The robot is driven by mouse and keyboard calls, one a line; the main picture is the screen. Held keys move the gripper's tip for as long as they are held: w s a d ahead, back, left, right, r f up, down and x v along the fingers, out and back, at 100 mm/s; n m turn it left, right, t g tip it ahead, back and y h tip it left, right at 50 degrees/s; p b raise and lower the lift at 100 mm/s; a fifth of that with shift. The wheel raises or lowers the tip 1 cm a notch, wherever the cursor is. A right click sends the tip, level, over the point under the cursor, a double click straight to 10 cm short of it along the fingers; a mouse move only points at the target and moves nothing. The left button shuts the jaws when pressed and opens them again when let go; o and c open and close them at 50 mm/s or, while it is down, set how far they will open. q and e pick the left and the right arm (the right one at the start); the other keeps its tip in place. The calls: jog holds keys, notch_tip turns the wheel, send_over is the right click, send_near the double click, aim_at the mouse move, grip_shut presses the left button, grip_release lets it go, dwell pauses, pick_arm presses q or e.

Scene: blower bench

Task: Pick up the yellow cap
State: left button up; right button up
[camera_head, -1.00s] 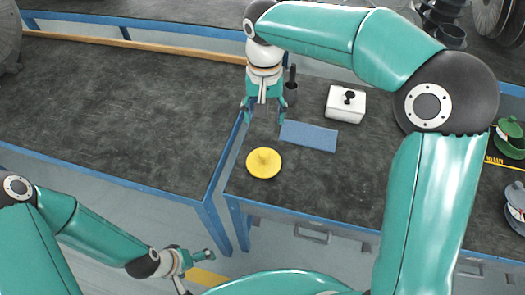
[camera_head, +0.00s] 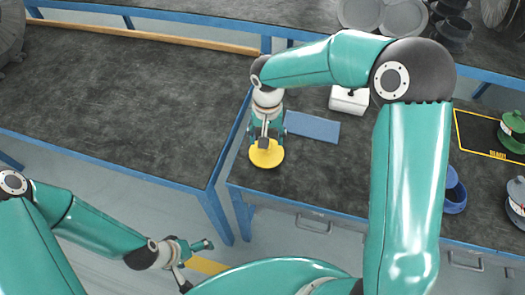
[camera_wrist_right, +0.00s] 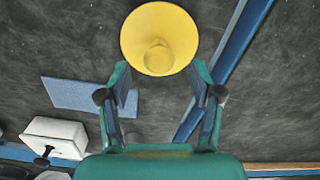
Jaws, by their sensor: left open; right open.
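The yellow cap (camera_head: 267,158) is a round disc with a raised knob, lying on the dark bench top near its left edge. In the right wrist view the cap (camera_wrist_right: 158,38) lies just beyond the fingertips, roughly centred between them. My right gripper (camera_head: 266,138) is over the cap in the head view and hides part of it. Its fingers (camera_wrist_right: 160,78) are spread with nothing between them. Whether they touch the cap, I cannot tell. My left gripper (camera_head: 195,256) is open and empty at the lower left, over the floor, away from the bench.
A blue mat (camera_head: 313,127) lies just right of the cap. A white box (camera_head: 349,100) with a black knob stands behind it. A blue ring-shaped part (camera_head: 455,192), a green part (camera_head: 513,128) and a grey part (camera_head: 517,195) are at the right. The left bench (camera_head: 110,100) is clear.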

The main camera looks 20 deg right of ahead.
aim_at(270, 159)
jog(key=shift+f, duration=1.5)
grip_shut()
jog(key=shift+r, duration=0.1)
